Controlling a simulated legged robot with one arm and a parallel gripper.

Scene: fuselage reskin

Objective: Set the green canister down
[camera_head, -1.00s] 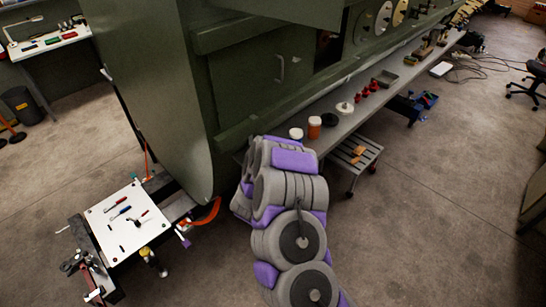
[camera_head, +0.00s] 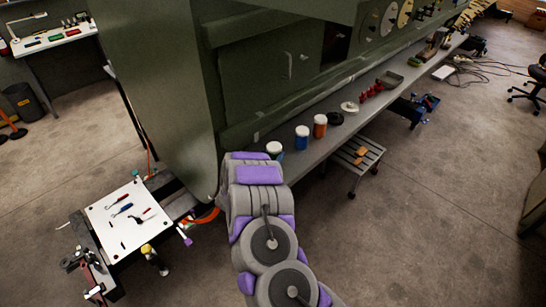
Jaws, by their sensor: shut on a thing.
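My arm reaches forward from the bottom of the picture, and its far links hide my gripper. A canister with a white lid (camera_head: 274,148) shows just beyond the arm. Its body is mostly hidden and looks dark bluish-green; I cannot tell whether it is the green canister or whether it touches my gripper. To its right on the grey bench shelf (camera_head: 318,150) stand a blue canister with a white lid (camera_head: 302,138) and an orange canister with a white lid (camera_head: 319,126), both upright.
A black round thing (camera_head: 335,118), a white round thing (camera_head: 349,107) and several red items (camera_head: 373,91) lie farther along the shelf. A step stool (camera_head: 357,157) stands below. A white-topped cart (camera_head: 128,215) with tools is at left. The green fuselage (camera_head: 165,90) rises behind.

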